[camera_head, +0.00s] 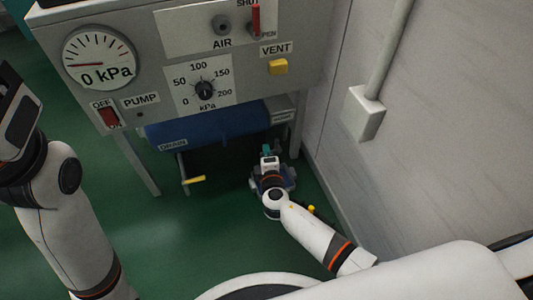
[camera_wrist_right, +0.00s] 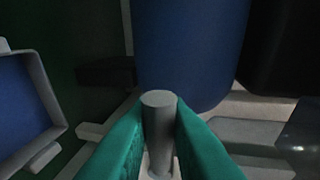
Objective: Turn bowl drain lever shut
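In the head view a yellow-handled lever (camera_head: 195,179) hangs on a rod below the blue tank (camera_head: 210,127), under a DRAIN label (camera_head: 173,144). My right gripper (camera_head: 266,149) is to the right of this lever, low under the right end of the tank. In the right wrist view its green fingers (camera_wrist_right: 160,120) press from both sides on a short grey upright post (camera_wrist_right: 159,130). I cannot tell from the frames which part this post belongs to. My left gripper (camera_head: 15,105) is at the left edge, and its fingers do not show.
Above is a grey panel with a pressure gauge (camera_head: 100,58), red pump switch (camera_head: 108,116), dial (camera_head: 205,90), red air lever (camera_head: 256,20) and yellow vent button (camera_head: 278,66). A wall (camera_head: 450,110) bounds the right. Green floor (camera_head: 170,240) is clear between my arms.

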